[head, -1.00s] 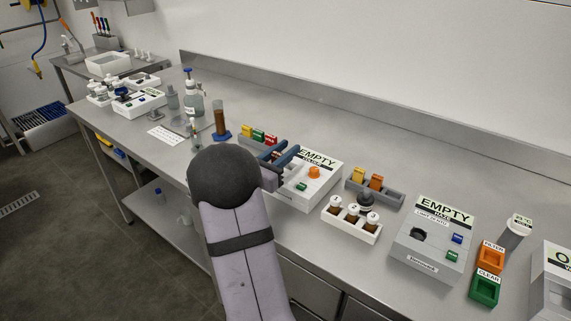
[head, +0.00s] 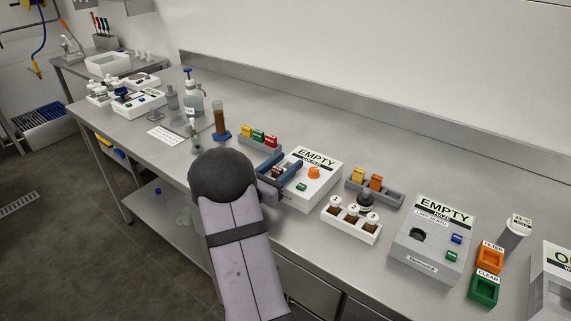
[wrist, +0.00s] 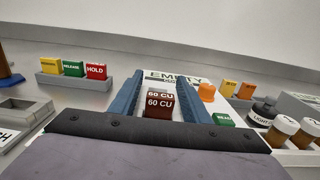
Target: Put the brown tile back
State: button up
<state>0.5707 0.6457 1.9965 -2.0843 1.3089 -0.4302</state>
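The brown tile (wrist: 159,104), marked 60 CU, stands between my gripper's two blue fingers in the wrist view, with a gap on each side. In the head view it shows as a small dark patch (head: 278,171) at the left of the white box (head: 322,163) labelled EMPTY. My gripper (head: 280,172) is open around the tile, low over the left part of that box. The gripper also shows in the wrist view (wrist: 157,88). The tile's base is hidden behind my gripper's dark body, so I cannot tell whether it sits in a slot.
A grey rack (head: 260,142) with yellow, green and red tiles stands behind left. Another grey rack (head: 391,197) with yellow and orange tiles stands right of the box, behind a white holder (head: 350,230) of brown bottles. The box carries an orange knob (head: 314,173) and green button (head: 301,187).

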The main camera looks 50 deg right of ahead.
jog(key=shift+f, duration=0.2)
jog(key=shift+a, duration=0.3)
jog(key=a, duration=0.3)
jog(key=a+b, duration=0.1)
jog(key=a, duration=0.3)
jog(key=a+b, duration=0.1)
jog(key=a, duration=0.3)
jog(key=shift+s+a+r, duration=0.15)
jog(key=shift+s, duration=0.15)
jog(key=shift+o, duration=0.5)
jog(key=shift+a, duration=0.1)
